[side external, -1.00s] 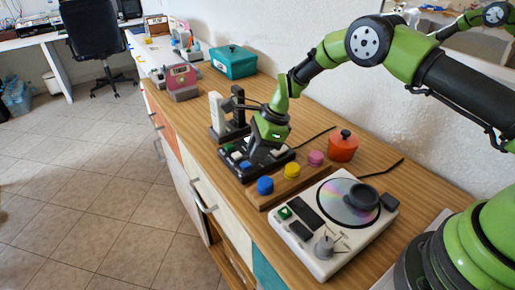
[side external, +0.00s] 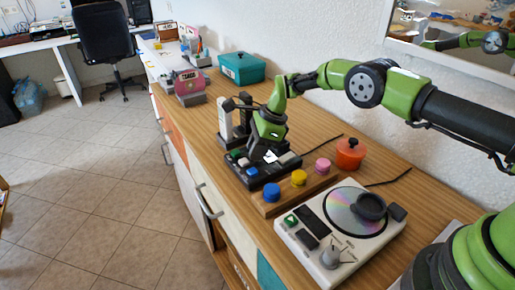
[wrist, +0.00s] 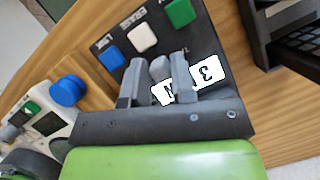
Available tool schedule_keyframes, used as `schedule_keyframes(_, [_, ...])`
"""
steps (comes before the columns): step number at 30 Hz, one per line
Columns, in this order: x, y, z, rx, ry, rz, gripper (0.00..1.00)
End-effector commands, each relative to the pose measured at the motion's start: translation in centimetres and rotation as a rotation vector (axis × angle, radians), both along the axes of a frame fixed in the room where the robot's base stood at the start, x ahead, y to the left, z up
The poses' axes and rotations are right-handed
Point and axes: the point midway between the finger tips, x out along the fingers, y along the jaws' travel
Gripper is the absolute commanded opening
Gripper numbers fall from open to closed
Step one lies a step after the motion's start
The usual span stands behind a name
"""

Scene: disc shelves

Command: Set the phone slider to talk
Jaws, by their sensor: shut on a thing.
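A black box (side external: 252,181) with green (wrist: 181,12), white (wrist: 142,37) and blue (wrist: 111,58) buttons lies on the wooden cabinet top. The wrist view shows a grey slider knob (wrist: 160,68) on it, between my fingertips. My gripper (wrist: 159,82) is shut on this knob; the side view shows my gripper (side external: 259,152) low over the box. White labels (wrist: 206,72) sit next to the fingers and are partly hidden, so I cannot read the slider's setting. A white handset (side external: 225,117) stands upright just behind the box.
A wooden board (side external: 265,208) with blue, yellow and pink knobs is close in front of the box. A white disc player (side external: 365,245) and an orange pot (side external: 350,153) stand to the right. A teal box (side external: 242,68) and a pink device (side external: 188,86) stand farther back.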

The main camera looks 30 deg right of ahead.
Motion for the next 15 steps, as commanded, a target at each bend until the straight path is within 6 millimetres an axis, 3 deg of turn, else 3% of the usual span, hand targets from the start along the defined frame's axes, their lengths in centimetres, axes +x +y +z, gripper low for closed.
schedule_keyframes(3, [0.16, 0.25, -0.06, 0.001, -0.011, 0.001, 0.0])
schedule_keyframes(4, [0.17, 0.23, -0.06, 0.001, -0.013, 0.001, 0.27])
schedule_keyframes(7, [0.16, 0.18, -0.04, 0.001, -0.011, 0.001, 0.48])
schedule_keyframes(15, [0.15, 0.05, 0.04, -0.001, -0.011, 0.001, 0.48])
